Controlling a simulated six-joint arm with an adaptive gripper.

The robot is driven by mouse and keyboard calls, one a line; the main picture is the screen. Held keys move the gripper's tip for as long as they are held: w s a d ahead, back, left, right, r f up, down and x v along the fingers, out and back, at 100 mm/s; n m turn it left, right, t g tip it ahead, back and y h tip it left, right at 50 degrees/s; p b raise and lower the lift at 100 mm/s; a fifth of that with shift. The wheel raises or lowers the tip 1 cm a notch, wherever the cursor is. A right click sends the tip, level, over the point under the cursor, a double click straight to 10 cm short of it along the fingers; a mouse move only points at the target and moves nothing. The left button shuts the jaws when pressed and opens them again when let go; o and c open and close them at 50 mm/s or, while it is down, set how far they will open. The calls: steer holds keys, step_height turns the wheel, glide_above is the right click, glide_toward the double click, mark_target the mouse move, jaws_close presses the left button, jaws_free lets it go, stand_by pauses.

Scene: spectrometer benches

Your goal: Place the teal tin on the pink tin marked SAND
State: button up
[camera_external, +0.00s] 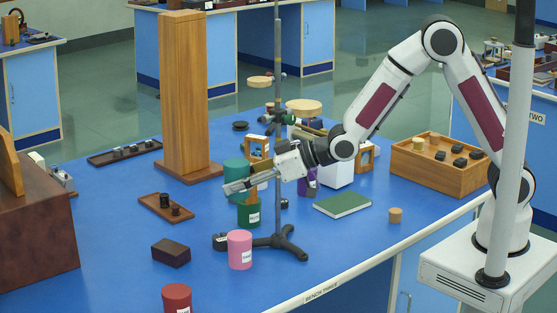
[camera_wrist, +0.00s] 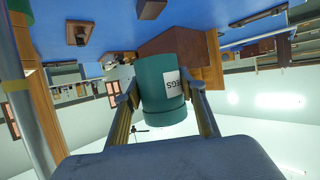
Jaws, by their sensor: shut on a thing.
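The teal tin (camera_wrist: 158,85) is between the two fingers of my gripper (camera_wrist: 162,100) in the wrist view. Its white label reads partly "EGS". In the external view the teal tin (camera_external: 235,168) is partly hidden behind my gripper (camera_external: 240,185), which is shut on it above the bench. The pink tin (camera_external: 239,246) stands upright on the blue bench below and nearer the camera, with a white label too small to read. Its top looks clear.
A dark green tin (camera_external: 248,215) stands just behind the pink tin. A metal stand pole (camera_external: 278,80) with a dark tripod foot (camera_external: 281,244) rises close to the right. A tall wooden column (camera_external: 184,95) stands behind.

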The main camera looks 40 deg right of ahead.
steer(key=shift+s+f, duration=0.15)
steer(key=shift+s, duration=0.05)
stand_by(0.3)
glide_above(239, 235)
steer(key=shift+s+f, duration=0.1)
steer(key=shift+f, duration=3.05)
steer(key=shift+f, duration=0.15)
steer(key=shift+f, duration=1.75)
steer(key=shift+f, duration=0.1)
steer(key=o, duration=1.2)
